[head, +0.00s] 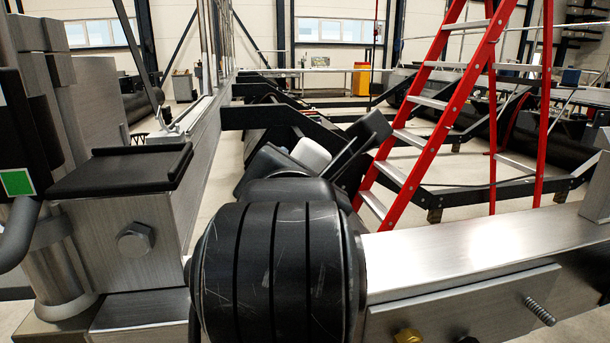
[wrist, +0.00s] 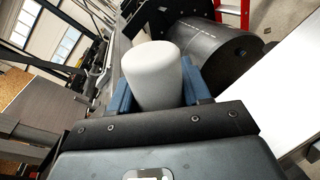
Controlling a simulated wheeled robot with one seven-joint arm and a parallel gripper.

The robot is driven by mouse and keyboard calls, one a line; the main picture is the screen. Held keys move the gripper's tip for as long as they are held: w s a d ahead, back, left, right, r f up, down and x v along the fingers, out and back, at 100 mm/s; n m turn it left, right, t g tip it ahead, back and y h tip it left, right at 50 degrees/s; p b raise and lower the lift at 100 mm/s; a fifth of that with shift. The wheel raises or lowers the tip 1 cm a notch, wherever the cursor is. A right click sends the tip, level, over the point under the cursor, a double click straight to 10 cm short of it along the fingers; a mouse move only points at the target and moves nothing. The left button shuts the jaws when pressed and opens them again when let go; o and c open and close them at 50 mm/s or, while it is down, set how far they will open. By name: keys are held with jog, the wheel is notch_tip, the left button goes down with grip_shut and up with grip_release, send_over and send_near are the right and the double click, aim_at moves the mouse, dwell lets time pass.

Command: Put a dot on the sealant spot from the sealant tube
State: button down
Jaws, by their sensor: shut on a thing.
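In the wrist view a pale grey-white rounded tube (wrist: 153,75), which I take to be the sealant tube, stands up between the blue fingers of my gripper (wrist: 160,88). The fingers are shut on its sides. In the head view a pale rounded piece (head: 311,153) shows behind my dark arm link and looks like the same tube. I cannot pick out the sealant spot in either view.
A metal beam (head: 470,255) with a bolted plate and a threaded stud (head: 540,311) runs along the right. A metal block with a hex bolt (head: 135,240) stands at left. A red ladder (head: 436,100) stands behind. A black roller (wrist: 215,60) lies beyond the tube.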

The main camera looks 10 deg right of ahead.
jog(key=shift+a+f+b, duration=0.1)
jog(key=shift+a+b, duration=0.65)
jog(key=shift+a, duration=1.35)
jog(key=shift+r+p, duration=1.85)
jog(key=shift+r, duration=1.15)
notch_tip(320, 180, up, 3)
jog(key=shift+r+p, duration=0.1)
jog(key=shift+p, duration=0.65)
